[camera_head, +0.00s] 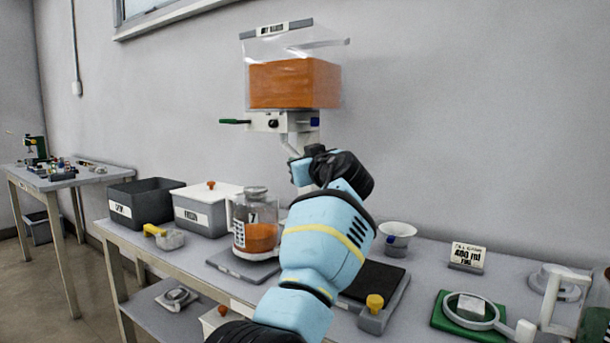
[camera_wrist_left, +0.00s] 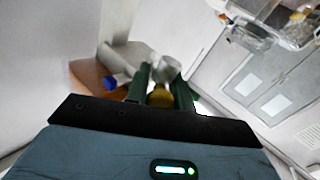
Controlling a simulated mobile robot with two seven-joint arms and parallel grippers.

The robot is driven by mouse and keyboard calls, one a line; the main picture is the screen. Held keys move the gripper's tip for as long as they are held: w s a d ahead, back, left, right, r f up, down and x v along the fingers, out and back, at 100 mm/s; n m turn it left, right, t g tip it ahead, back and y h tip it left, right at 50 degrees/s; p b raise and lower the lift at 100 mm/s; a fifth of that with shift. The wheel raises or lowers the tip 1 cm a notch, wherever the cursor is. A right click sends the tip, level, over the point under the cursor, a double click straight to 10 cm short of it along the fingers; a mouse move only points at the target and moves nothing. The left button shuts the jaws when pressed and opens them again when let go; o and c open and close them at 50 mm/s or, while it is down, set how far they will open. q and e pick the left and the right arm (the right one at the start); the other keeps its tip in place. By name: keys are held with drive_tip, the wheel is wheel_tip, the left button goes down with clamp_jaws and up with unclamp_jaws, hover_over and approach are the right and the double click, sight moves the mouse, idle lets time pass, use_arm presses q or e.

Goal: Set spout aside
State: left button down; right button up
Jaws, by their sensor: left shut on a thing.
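The canister pump hangs on the wall, with a clear bag of orange liquid (camera_head: 295,85) above a white pump body (camera_head: 268,121) with a green handle. My left arm reaches up from the bottom of the head view to just below this body and hides much of what is there. In the left wrist view, my left gripper (camera_wrist_left: 164,78) is shut on a small part, grey at its far end and yellowish nearer; I take it for the spout (camera_wrist_left: 165,66).
A jug of orange liquid (camera_head: 256,237), a dark grey bin (camera_head: 146,206), a white lidded box (camera_head: 205,208) and a small white cup (camera_head: 396,238) stand on the bench. A magnifier on a green mat (camera_head: 440,320) lies right. A side table (camera_head: 56,181) stands far left.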

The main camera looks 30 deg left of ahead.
use_arm(q)
drive_tip(key=shift+w+d+f+n+g+y+b, duration=0.15)
drive_tip(key=shift+w+d+n+g+y+b, duration=0.25)
drive_tip(key=shift+w+n+g+b, duration=0.25)
use_arm(e)
drive_tip(key=shift+w+d+f, duration=0.1)
drive_tip(key=shift+d+f, duration=0.05)
drive_tip(key=shift+f, duration=0.3)
drive_tip(key=shift+w+d+f, duration=0.1)
drive_tip(key=shift+f, duration=0.35)
use_arm(q)
drive_tip(key=shift+s, duration=0.15)
use_arm(e)
drive_tip(key=shift+w+f, duration=0.1)
drive_tip(key=shift+w, duration=0.05)
use_arm(q)
drive_tip(key=c, duration=1.2)
unclamp_jaws()
